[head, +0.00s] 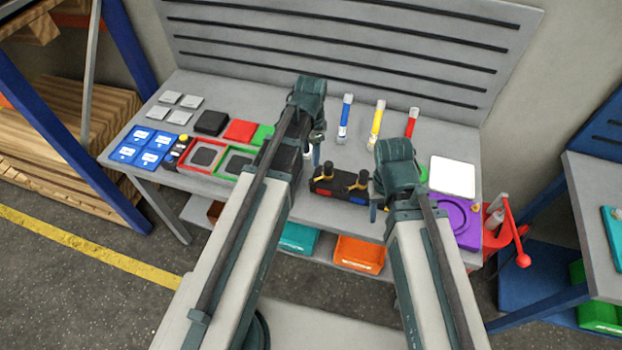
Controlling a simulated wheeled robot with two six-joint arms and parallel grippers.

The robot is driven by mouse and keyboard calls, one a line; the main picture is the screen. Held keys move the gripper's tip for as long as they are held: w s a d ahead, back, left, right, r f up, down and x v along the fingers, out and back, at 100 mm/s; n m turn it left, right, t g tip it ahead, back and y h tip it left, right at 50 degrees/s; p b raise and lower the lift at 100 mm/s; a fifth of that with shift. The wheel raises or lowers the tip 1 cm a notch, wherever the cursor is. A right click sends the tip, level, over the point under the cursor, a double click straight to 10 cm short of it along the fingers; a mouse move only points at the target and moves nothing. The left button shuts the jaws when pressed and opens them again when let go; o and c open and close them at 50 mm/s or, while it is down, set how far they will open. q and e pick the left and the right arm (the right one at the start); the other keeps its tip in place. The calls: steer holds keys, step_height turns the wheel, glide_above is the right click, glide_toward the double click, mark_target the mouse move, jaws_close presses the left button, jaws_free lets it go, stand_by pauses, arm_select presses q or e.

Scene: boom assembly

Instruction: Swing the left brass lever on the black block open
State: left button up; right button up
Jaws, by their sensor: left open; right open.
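The black block (341,188) sits near the front edge of the grey workbench, between my two arms. It has red and blue patches on its front face. The left brass lever (326,171) and the right brass lever (361,181) stand at its top, each with a dark part; their exact swing angle is too small to tell. My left gripper (311,148) is open and empty, behind and slightly left of the left lever, apart from it as far as I can see. My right gripper (377,207) is open, just right of the block, partly hidden by its own arm.
Blue, yellow and red tubes (376,123) stand behind the block. Red and green trays (203,157) lie left, a white plate (452,177) and purple fixture (456,222) right. An orange bin (359,254) is on the shelf below. Some bench top behind the block is clear.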

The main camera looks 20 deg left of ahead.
mark_target(311, 179)
arm_select(q)
step_height(311, 179, down, 12)
steer(key=b, duration=1.1)
steer(key=shift+f, duration=0.15)
steer(key=shift+c, duration=0.2)
jaws_close()
stand_by(0.5)
